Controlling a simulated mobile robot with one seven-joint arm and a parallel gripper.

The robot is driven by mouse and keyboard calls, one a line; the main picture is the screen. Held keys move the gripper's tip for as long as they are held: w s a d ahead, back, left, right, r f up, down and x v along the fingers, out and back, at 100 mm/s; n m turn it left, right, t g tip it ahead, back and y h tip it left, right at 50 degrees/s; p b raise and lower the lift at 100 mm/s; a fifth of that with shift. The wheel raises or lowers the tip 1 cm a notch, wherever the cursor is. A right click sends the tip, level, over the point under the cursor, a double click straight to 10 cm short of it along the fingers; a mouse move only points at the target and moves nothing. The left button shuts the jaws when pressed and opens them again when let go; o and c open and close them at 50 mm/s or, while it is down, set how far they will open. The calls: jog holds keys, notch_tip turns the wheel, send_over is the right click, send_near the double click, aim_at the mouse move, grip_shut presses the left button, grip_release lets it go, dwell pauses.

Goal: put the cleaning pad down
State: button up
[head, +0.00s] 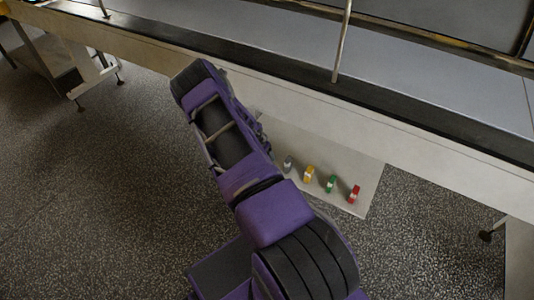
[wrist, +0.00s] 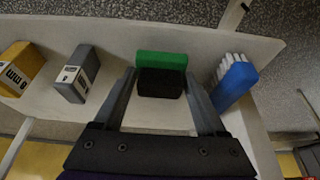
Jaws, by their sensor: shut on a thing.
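The cleaning pad (wrist: 161,62), a block with a green layer and a black layer, is between the fingertips of my gripper (wrist: 160,84) in the wrist view. My gripper is shut on it. The pad is over the pale board (wrist: 160,116); I cannot tell whether it touches the board. In the head view my own arm hides the gripper and the pad.
In the wrist view a grey labelled block (wrist: 76,75) and a yellow one (wrist: 20,68) stand left, and a blue brush (wrist: 235,82) right. In the head view, several small coloured items, including a red one (head: 354,194), stand below the long conveyor frame (head: 440,172).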

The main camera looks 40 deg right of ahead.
jog(key=shift+w+d+f, duration=0.2)
jog(key=shift+d+f, duration=0.05)
jog(key=shift+d, duration=0.25)
jog(key=shift+w+d+f, duration=0.15)
jog(key=shift+d+f, duration=0.1)
jog(key=shift+d, duration=0.25)
jog(key=shift+f, duration=0.25)
jog(key=shift+f+b, duration=0.25)
jog(key=shift+b, duration=0.2)
jog(key=o, duration=1.4)
jog(key=shift+r, duration=0.1)
jog(key=shift+o, duration=0.2)
jog(key=shift+r+p, duration=0.25)
jog(key=shift+p, duration=0.2)
jog(key=p+v, duration=0.1)
jog(key=v, duration=1)
jog(key=shift+a+r+p, duration=0.2)
jog(key=shift+r+p, duration=0.1)
jog(key=shift+r, duration=0.1)
jog(key=shift+a, duration=0.1)
